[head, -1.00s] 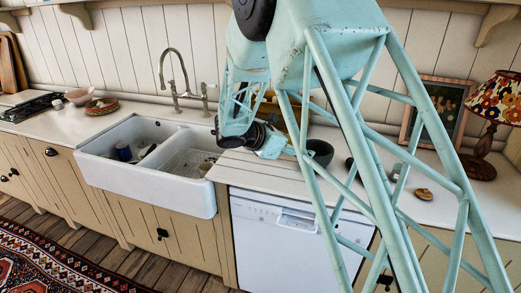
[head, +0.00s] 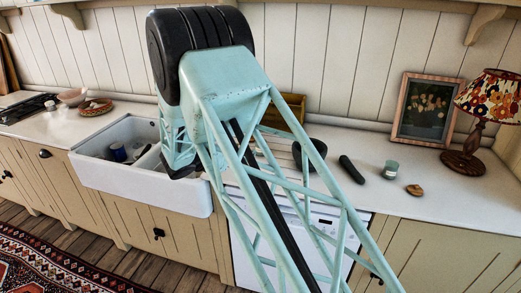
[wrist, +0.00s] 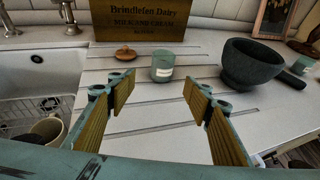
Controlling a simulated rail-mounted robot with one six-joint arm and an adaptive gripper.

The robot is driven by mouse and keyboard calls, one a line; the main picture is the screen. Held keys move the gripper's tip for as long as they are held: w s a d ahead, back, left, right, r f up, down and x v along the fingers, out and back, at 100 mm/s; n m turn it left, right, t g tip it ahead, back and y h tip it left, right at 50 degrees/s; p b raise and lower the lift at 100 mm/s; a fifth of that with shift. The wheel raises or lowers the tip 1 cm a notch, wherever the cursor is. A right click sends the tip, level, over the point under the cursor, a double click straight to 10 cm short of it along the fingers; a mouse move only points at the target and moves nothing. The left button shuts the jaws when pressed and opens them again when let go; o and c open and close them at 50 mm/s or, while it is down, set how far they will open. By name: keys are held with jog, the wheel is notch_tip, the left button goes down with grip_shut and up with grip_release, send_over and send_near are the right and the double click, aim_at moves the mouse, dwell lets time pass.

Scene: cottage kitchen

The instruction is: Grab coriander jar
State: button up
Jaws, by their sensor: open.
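A small grey-green jar (wrist: 162,68) with a white label stands upright on the grooved worktop in the wrist view. Its label is too small to read. A round wooden lid (wrist: 125,53) lies to its left. My gripper (wrist: 146,89) is open and empty, with the jar beyond its fingertips, between them in the picture and apart from both. A second small green jar (head: 391,169) stands at the right of the worktop in the head view, with a wooden lid (head: 415,190) nearby. I cannot tell which jar holds coriander. My arm hides the gripper and the first jar in the head view.
A dark mortar (wrist: 250,65) stands right of the first jar, with a dark pestle (head: 351,170) beyond it. A wooden crate (wrist: 150,21) stands behind. The sink (wrist: 36,80) with a mug (wrist: 46,131) is at left. A lamp (head: 488,101) and picture (head: 424,110) stand at right.

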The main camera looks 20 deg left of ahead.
jog(key=shift+w, duration=0.15)
jog(key=shift+b+x, duration=0.5)
jog(key=shift+x, duration=3.7)
jog(key=shift+d, duration=0.1)
jog(key=shift+d+b+x, duration=0.1)
jog(key=shift+b+x, duration=0.15)
jog(key=shift+x, duration=0.6)
jog(key=shift+d+b+x, duration=0.15)
jog(key=shift+b+x, duration=0.05)
jog(key=shift+x, duration=1.5)
jog(key=c, duration=1)
